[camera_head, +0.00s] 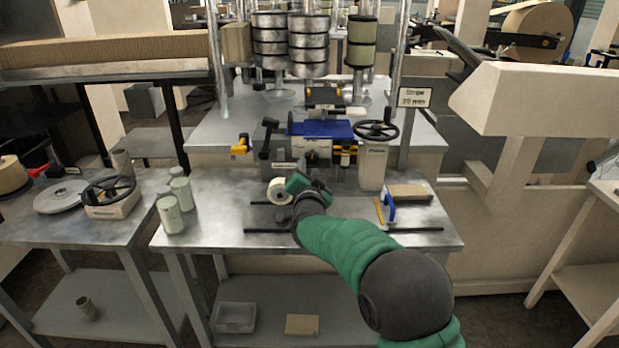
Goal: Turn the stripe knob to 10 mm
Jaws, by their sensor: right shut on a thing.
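My right arm, green and dark grey, reaches in from the lower right to the middle of the steel bench. My right gripper (309,182) is at the front of the machine, beside a white roll. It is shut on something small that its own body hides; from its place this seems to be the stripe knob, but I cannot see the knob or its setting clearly. A sign (414,97) on a post at the right appears to read "Stripe 20 mm". My left gripper is not in view.
A black handwheel (376,130) on a pale housing stands right of the gripper. A blue-handled tool (390,208) and a brown block (409,190) lie at the bench's right. Several grey-green cups (171,215) stand at its left. The bench's front left (215,233) is clear.

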